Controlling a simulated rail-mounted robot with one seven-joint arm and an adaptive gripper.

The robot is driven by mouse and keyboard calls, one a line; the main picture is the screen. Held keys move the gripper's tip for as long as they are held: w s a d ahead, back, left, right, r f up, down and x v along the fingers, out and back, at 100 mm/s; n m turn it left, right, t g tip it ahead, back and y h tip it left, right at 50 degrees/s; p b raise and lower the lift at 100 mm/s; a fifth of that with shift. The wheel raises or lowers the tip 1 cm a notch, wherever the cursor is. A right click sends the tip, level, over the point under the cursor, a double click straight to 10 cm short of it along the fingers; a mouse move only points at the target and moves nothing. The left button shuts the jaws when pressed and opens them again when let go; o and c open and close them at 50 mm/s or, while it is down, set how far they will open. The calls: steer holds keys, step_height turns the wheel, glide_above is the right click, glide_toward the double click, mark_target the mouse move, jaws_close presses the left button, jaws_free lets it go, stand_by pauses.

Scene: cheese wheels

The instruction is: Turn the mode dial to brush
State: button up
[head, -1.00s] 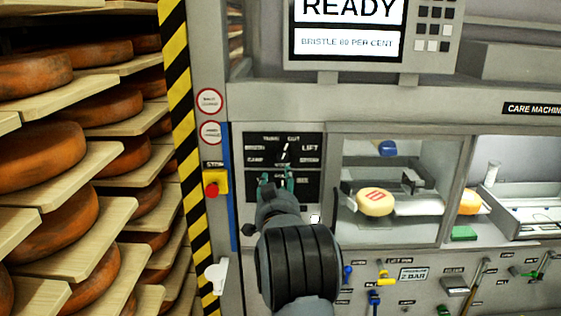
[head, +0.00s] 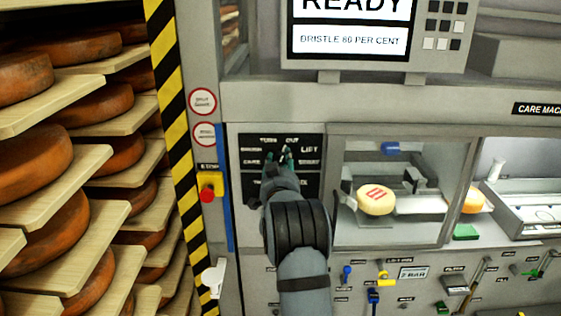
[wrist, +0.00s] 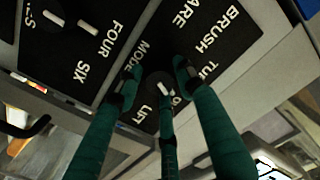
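The mode dial (wrist: 155,81) is a dark round knob with a white pointer mark, set in a black panel (head: 252,141) left of the glass windows. In the wrist view the pointer is near the partly covered OUT label. The BRUSH label (wrist: 219,30) is at upper right there, and on the panel's left side in the head view. My gripper (head: 284,156) has green fingers and is in front of the panel. In the wrist view the fingers (wrist: 158,78) are spread around the dial; contact cannot be told. Fingers hide part of the dial and labels.
A second dial (wrist: 68,20) with number labels is just below the mode panel. A red stop button (head: 207,194) on a yellow plate is to the left. Shelves of cheese wheels (head: 35,157) fill the left side. A screen (head: 350,40) reads READY above.

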steer(key=shift+r, duration=0.1)
steer(key=c, duration=0.8)
steer(key=shift+c, duration=0.2)
